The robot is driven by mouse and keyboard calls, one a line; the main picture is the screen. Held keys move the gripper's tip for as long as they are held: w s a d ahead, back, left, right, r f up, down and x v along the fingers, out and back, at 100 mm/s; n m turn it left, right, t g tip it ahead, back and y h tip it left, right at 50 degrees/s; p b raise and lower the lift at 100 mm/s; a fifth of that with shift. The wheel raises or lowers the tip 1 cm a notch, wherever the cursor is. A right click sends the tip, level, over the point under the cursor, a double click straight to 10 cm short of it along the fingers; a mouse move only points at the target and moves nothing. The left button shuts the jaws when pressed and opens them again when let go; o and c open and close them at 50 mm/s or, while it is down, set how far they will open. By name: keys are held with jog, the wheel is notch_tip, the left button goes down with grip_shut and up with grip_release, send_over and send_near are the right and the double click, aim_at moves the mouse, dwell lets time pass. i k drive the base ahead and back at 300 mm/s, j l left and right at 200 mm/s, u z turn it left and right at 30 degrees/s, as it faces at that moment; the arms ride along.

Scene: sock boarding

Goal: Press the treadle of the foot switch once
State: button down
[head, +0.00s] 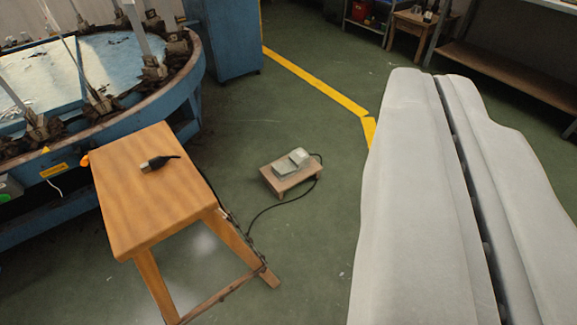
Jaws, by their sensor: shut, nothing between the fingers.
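The foot switch (291,161) is a small grey unit with a raised treadle (299,156) at its right end. It sits on a low wooden stand (289,181) on the green floor, near the middle of the view. A black cable (262,212) runs from it toward the stool.
A wooden stool (150,190) stands left of the switch, with a dark plug-like object (160,162) on top. A round blue machine (190,82) fills the upper left, beside a blue cabinet (228,40). A yellow floor line (315,80) runs behind. Shelving (485,70) stands upper right.

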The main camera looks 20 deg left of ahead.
aim_at(284, 167)
jog(key=i+l+u, duration=0.15)
jog(key=i+l, duration=0.4)
jog(key=i+l+u, duration=0.15)
jog(key=i+l, duration=0.4)
jog(key=l, duration=0.15)
jog(key=i+j+u, duration=0.15)
jog(key=i, duration=0.65)
